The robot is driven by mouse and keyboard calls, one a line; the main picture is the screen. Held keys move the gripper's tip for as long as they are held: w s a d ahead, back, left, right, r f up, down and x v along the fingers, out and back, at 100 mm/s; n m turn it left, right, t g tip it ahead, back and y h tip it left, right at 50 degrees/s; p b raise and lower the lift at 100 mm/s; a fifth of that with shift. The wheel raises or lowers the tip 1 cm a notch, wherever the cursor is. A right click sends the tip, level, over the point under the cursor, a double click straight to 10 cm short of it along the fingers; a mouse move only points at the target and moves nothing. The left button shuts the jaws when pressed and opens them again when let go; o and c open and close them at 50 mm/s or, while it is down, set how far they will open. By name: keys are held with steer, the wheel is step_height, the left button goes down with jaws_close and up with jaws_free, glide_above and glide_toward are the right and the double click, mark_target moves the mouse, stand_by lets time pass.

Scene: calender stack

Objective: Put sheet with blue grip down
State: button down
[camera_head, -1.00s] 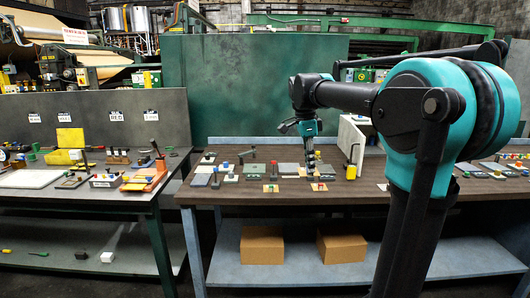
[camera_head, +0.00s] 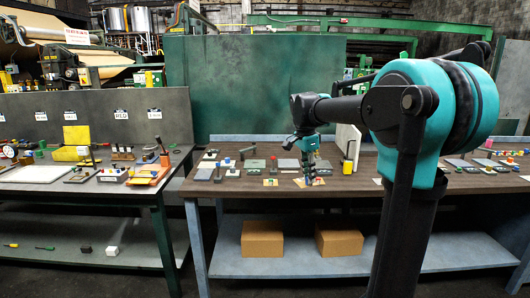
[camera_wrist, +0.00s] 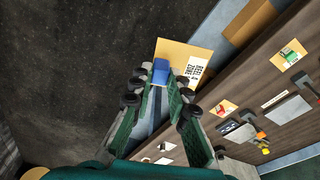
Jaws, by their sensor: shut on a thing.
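My gripper (camera_wrist: 160,95) is shut on the blue grip (camera_wrist: 160,72) of a tan sheet (camera_wrist: 177,50), which carries a white printed label. In the wrist view the sheet shows beyond the fingertips, against dark floor and the table's front edge. In the head view my gripper (camera_head: 309,178) is low near the front of the brown work table (camera_head: 345,190). The held sheet is too small to make out clearly there. I cannot tell whether it touches anything.
A tan sheet with a green grip (camera_wrist: 290,55) and one with a red grip (camera_wrist: 222,107) lie on the table. Several small blocks and plates stand behind. A white upright panel (camera_head: 347,142) and a yellow cylinder (camera_head: 347,167) are to the right. Cardboard boxes (camera_head: 262,239) sit on the lower shelf.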

steer(key=d+f+n, duration=0.1)
steer(key=f+n, duration=0.6)
steer(key=f, duration=0.9)
steer(key=d+f+n+t+y, duration=0.1)
steer(key=f+n, duration=0.6)
steer(key=f, duration=1)
steer(key=shift+w+d+f+y, duration=0.3)
steer(key=shift+w+d, duration=0.15)
steer(key=shift+d, duration=0.35)
